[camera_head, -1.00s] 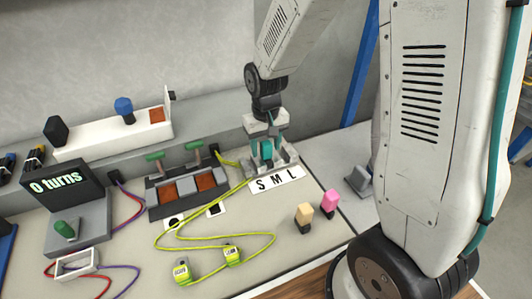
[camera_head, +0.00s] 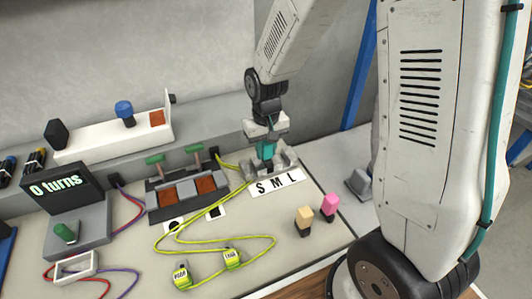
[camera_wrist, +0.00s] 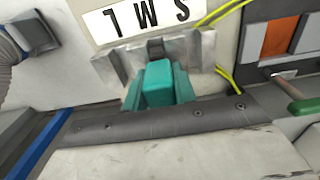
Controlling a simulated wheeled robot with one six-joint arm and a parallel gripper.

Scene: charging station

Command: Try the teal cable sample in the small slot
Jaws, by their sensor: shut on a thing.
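The teal cable sample (camera_head: 265,150) is held between the fingers of my gripper (camera_head: 266,154), which is shut on it. In the wrist view, the sample (camera_wrist: 158,84) is at the picture's middle, against the edge of the grey slot block (camera_wrist: 205,48). The block (camera_head: 289,157) stands behind a white label (camera_head: 277,183) reading S, M, L. In the wrist view, the label (camera_wrist: 140,18) is upside down, with S on the right. The sample's lower end is hidden, so I cannot tell whether it is in a slot or above one.
A yellow-green cable (camera_head: 200,240) loops over the bench left of the block. Beige (camera_head: 304,217) and pink (camera_head: 330,204) pegs stand in front. A fixture with green handles (camera_head: 187,189) is to the left.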

